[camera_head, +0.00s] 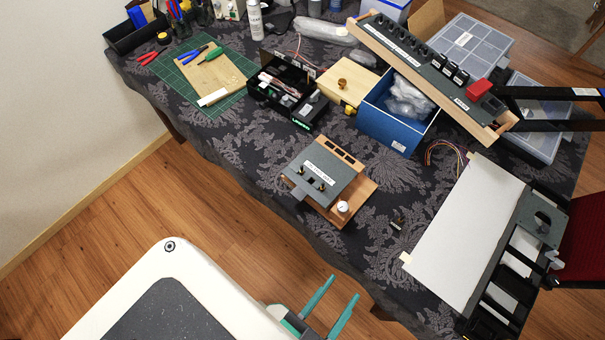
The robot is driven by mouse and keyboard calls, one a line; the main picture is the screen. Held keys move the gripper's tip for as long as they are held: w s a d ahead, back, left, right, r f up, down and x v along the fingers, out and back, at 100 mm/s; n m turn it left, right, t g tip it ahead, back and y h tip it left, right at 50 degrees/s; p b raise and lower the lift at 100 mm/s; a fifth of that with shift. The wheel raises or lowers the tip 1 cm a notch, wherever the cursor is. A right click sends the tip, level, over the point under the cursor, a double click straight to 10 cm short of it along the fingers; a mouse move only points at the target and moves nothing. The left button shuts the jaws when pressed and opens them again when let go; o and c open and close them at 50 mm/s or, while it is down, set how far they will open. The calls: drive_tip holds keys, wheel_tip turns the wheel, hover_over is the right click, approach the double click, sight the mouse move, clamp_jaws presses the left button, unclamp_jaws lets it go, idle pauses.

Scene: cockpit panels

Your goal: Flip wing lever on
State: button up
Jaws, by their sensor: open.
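I cannot tell for sure which control is the wing lever, as the labels are too small to read. A grey panel box (325,172) with a white label and small brass levers (321,186) sits on wood near the table's front edge. A dark panel at the right edge carries a grey plate (541,221) with a lever-like part. A long tilted panel (420,63) with a row of switches and a red block (479,89) stands at the back right. My gripper (345,288) has two teal fingers, apart and empty, at the bottom, short of the table and clear of every panel.
The patterned tablecloth (240,155) is bare at the front left. A white sheet (463,235) lies at the right. A blue box (388,122), a black box (281,82) and a green mat (225,98) fill the back. Wooden floor (130,225) is free at the left.

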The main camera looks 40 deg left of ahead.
drive_tip(key=c, duration=0.5)
drive_tip(key=shift+w+a+f, duration=0.1)
drive_tip(key=shift+w+a, duration=0.05)
drive_tip(key=shift+a, duration=0.15)
drive_tip(key=c, duration=0.5)
drive_tip(key=w+a+m+y, duration=0.1)
drive_tip(key=a+m, duration=0.1)
drive_tip(key=a, duration=0.1)
drive_tip(key=w+a+f+m, duration=0.1)
drive_tip(key=a+m, duration=0.1)
drive_tip(key=a, duration=0.1)
drive_tip(key=w+a+f+m+t+y, duration=0.1)
drive_tip(key=a+m, duration=0.1)
drive_tip(key=a, duration=0.1)
drive_tip(key=shift+w+f+m+y, duration=0.1)
drive_tip(key=shift+f+m+y, duration=0.05)
drive_tip(key=shift+m+y, duration=0.15)
clamp_jaws()
drive_tip(key=w+a+m+t+y, duration=0.1)
drive_tip(key=a+m+y, duration=0.2)
drive_tip(key=a+m, duration=0.4)
drive_tip(key=a+f, duration=0.1)
drive_tip(key=a, duration=0.4)
drive_tip(key=shift+a, duration=0.3)
drive_tip(key=shift+w, duration=0.1)
